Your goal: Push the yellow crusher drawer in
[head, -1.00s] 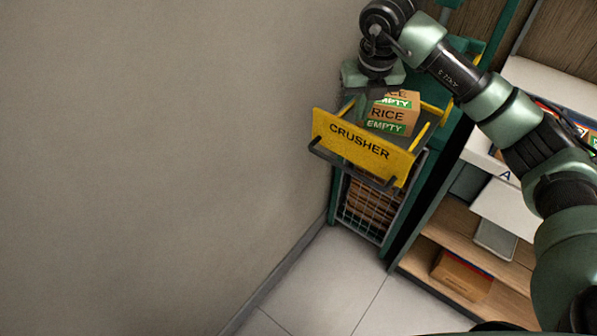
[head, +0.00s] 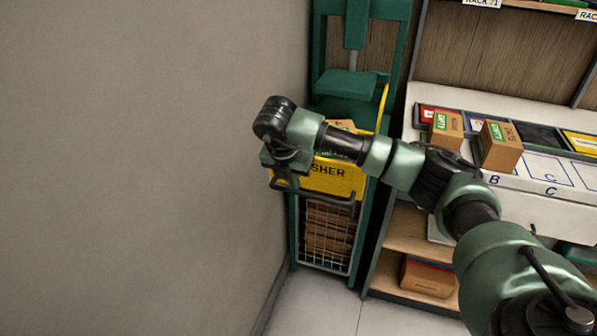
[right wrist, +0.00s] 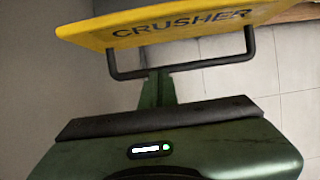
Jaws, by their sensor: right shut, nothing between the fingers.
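A cardboard box (head: 342,125) shows behind the arm, inside the drawer. How far the drawer stands out is hard to tell. My right gripper (head: 283,177) is shut and empty at the left end of the drawer front. In the right wrist view the shut fingers (right wrist: 158,75) point at the handle bar (right wrist: 185,72), below the yellow panel (right wrist: 170,25); contact is unclear.
A grey wall (head: 150,170) stands close on the left. A wire-fronted bin (head: 328,238) with cartons is under the drawer. The green press plate (head: 347,84) hangs above. A shelf rack with boxes (head: 498,145) stands at the right. The floor (head: 315,305) in front is clear.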

